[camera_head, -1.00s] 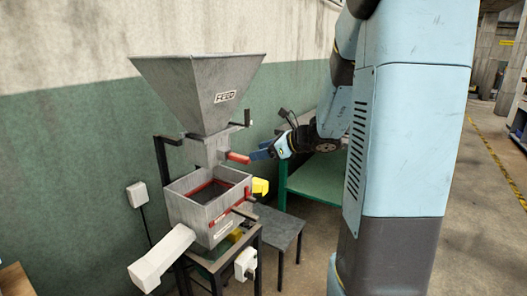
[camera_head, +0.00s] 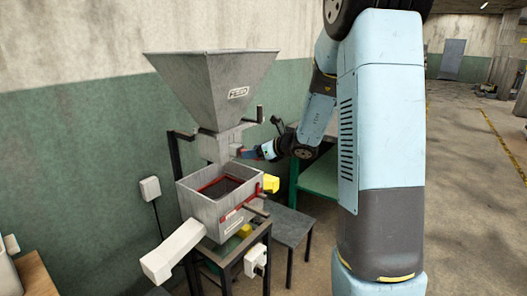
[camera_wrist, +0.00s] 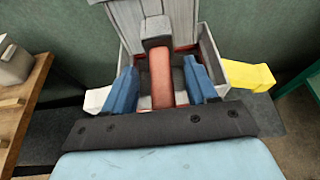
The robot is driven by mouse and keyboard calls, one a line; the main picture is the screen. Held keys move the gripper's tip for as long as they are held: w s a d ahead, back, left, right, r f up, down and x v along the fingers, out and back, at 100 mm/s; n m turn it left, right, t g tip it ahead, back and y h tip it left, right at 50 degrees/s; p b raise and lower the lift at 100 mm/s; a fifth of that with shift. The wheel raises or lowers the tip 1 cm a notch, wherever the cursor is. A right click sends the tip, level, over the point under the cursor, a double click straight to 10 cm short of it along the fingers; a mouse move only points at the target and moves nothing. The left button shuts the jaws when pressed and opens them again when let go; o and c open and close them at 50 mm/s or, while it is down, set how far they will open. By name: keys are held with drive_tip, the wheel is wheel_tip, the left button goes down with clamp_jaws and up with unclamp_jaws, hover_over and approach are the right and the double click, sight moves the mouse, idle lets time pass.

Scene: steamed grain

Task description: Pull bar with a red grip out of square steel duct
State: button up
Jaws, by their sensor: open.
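The square steel duct (camera_head: 213,147) sits under the large grey hopper in the head view. The bar's red grip (camera_wrist: 162,80) sticks out toward me in the wrist view, with a dark block (camera_wrist: 157,28) at its far end. My gripper (camera_wrist: 160,70) is open, with one blue finger on each side of the red grip and a visible gap on both sides. In the head view my gripper (camera_head: 250,153) is at the duct's right side, and its fingers hide most of the grip. The bar's part inside the duct is hidden.
The hopper (camera_head: 205,90) stands above the duct. Below is an open grey box (camera_head: 207,207) with a red inner rim, a yellow part (camera_head: 271,184) and a pale chute (camera_head: 172,254). A grey stool (camera_head: 288,224) and green table (camera_head: 320,178) stand to the right.

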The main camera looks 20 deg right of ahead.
drive_tip(key=shift+x, duration=1.55)
drive_tip(key=shift+c, duration=0.2)
clamp_jaws()
